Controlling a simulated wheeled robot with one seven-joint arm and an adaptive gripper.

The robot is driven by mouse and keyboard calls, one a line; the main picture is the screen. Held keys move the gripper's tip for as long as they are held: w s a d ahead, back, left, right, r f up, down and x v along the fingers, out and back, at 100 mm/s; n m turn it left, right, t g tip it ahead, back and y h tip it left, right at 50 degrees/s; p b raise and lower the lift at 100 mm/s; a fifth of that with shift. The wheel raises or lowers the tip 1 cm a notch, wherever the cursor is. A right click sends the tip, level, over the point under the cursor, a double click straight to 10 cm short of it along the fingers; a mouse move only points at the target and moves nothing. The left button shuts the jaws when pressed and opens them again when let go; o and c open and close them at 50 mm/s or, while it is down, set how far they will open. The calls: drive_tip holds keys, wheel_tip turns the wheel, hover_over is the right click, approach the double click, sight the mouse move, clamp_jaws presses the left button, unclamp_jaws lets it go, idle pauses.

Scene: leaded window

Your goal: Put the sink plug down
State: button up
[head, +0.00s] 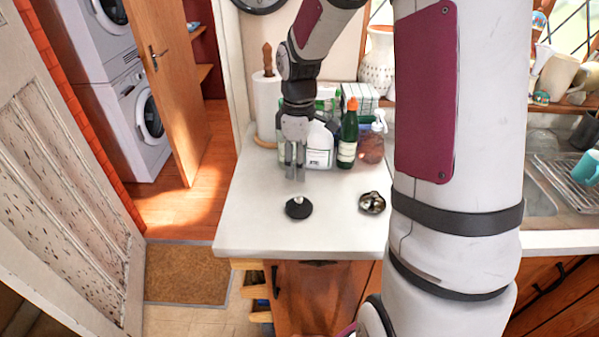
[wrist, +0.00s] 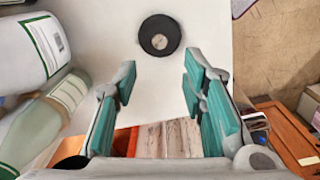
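The sink plug (head: 298,207), a round black disc with a small pale knob on top, lies on the white countertop (head: 250,220) near its front edge. It also shows in the wrist view (wrist: 160,46), beyond my fingertips and between their lines. My gripper (head: 295,177) points down above the counter, a little behind the plug in the head view. In the wrist view its teal-padded fingers (wrist: 160,78) stand wide apart with nothing between them. The gripper is apart from the plug.
A small metallic round item (head: 372,202) lies to the right of the plug. Behind my gripper stand a white bottle (head: 319,146), a green bottle (head: 348,135), a soap dispenser (head: 371,147) and a paper towel roll (head: 267,105). The counter left of the plug is clear.

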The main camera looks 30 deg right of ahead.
drive_tip(key=s+a+r+m+t+h, duration=0.1)
drive_tip(key=s+a+r+m, duration=0.1)
drive_tip(key=s+a+r, duration=0.3)
drive_tip(key=s+a+r+m+t, duration=0.1)
drive_tip(key=s+a+r+m, duration=0.1)
drive_tip(key=r, duration=0.5)
drive_tip(key=s+a+r+m+t, duration=0.1)
drive_tip(key=s+a+r+m, duration=0.1)
drive_tip(key=s, duration=0.4)
drive_tip(key=s+a+r+m+t+y, duration=0.1)
drive_tip(key=s+a+r+m+t, duration=0.1)
drive_tip(key=s, duration=0.5)
drive_tip(key=shift+a+r, duration=0.65)
drive_tip(key=shift+r, duration=0.25)
